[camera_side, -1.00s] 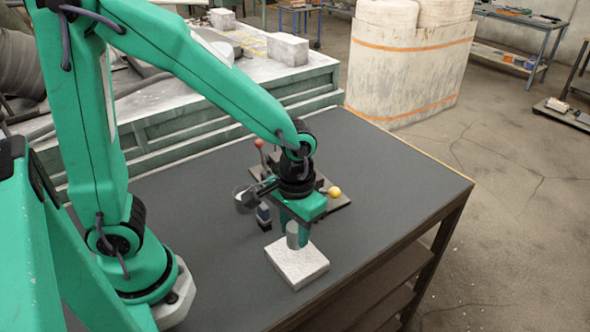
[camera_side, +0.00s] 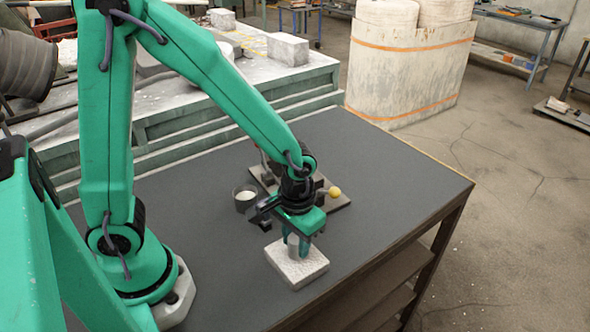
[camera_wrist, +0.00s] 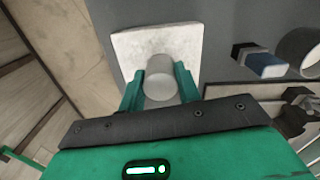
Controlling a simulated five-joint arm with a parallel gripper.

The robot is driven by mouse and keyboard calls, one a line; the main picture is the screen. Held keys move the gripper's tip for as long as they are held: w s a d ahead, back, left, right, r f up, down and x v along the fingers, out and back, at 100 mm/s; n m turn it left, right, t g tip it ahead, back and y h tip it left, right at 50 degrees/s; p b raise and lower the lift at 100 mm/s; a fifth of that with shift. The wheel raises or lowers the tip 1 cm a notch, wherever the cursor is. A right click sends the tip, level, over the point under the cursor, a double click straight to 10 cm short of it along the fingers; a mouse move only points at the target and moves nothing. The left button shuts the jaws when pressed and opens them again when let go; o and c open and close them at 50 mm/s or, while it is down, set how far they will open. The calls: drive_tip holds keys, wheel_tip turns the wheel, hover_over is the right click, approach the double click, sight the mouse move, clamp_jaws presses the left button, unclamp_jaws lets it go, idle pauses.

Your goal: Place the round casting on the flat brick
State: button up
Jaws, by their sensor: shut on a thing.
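The round casting, a small grey cylinder (camera_side: 297,248), stands upright between my gripper's fingers over the pale flat brick (camera_side: 312,272). In the wrist view the casting (camera_wrist: 160,80) is gripped between the two green fingers, with the flat brick (camera_wrist: 126,42) behind it. My gripper (camera_side: 297,246) points down and is shut on the casting. The casting's lower end is very near or on the brick's top; I cannot tell whether they touch. The fingers hide part of the casting's sides.
A blue-ended block (camera_wrist: 262,62) lies between brick and cup in the wrist view. A dark plate with a yellow knob (camera_side: 334,192) is behind my gripper. The table's right side (camera_side: 395,180) is clear.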

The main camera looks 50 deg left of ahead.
sight(293, 236)
drive_tip(key=shift+f, duration=0.15)
drive_tip(key=o, duration=1)
drive_tip(key=shift+o, duration=0.2)
drive_tip(key=shift+r, duration=0.2)
wheel_tip(293, 236, up, 12)
drive_tip(key=shift+a, duration=0.1)
idle(0.5)
drive_tip(key=s+a+r+m+t, duration=0.1)
drive_tip(key=s+a+r+t, duration=0.4)
drive_tip(key=a, duration=0.4)
drive_tip(key=shift+s+a+r+t, duration=0.35)
drive_tip(key=shift+s+r, duration=0.45)
drive_tip(key=shift+r, duration=0.5)
